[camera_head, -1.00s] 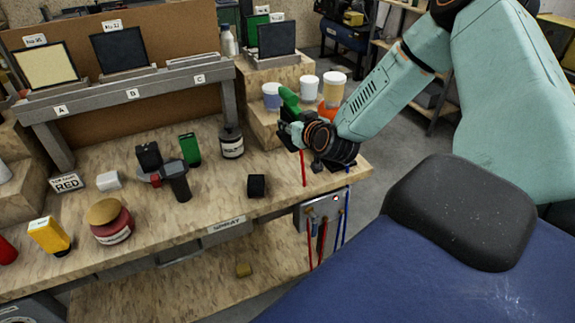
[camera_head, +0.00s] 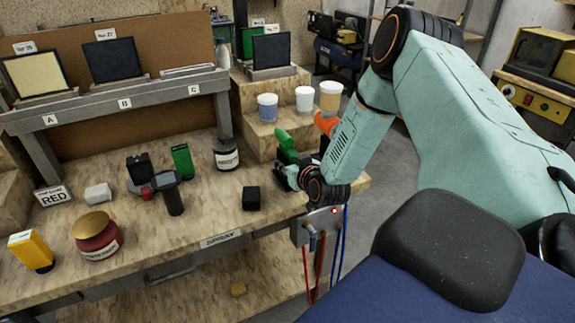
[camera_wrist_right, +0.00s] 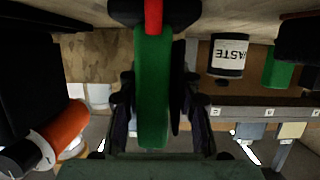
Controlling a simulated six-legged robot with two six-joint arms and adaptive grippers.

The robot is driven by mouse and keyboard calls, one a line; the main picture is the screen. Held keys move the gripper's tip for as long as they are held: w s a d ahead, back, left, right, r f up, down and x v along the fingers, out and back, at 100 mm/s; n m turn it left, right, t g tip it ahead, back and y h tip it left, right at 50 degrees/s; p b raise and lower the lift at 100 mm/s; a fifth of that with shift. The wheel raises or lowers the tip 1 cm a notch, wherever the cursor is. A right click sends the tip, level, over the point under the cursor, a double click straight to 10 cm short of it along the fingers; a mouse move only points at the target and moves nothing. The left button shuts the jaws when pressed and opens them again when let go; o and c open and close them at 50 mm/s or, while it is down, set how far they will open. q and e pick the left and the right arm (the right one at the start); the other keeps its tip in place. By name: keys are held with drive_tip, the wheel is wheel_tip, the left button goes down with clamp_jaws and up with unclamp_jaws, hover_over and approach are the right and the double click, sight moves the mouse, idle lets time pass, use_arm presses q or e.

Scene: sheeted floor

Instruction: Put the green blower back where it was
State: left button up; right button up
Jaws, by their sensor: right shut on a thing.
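My right gripper (camera_head: 287,172) is shut on the green blower (camera_head: 285,142) over the right end of the bench, in front of the stepped block. The blower's green body stands up above the fingers; its lower part is hidden by the gripper. In the right wrist view the green blower (camera_wrist_right: 152,95) lies between the two dark fingers of my right gripper (camera_wrist_right: 152,110), with a red part at its top end. I cannot tell whether the blower touches anything below. My left gripper is out of view.
A grey panel (camera_head: 318,224) with red and blue hoses hangs at the bench's right front edge. An orange tool (camera_head: 325,122) is close behind my wrist. Three cups stand on the stepped block (camera_head: 262,140).

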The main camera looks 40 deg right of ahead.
drive_tip(key=shift+s+f, duration=0.1)
drive_tip(key=shift+f, duration=0.05)
drive_tip(key=o, duration=0.4)
drive_tip(key=shift+d, duration=0.1)
drive_tip(key=o, duration=0.3)
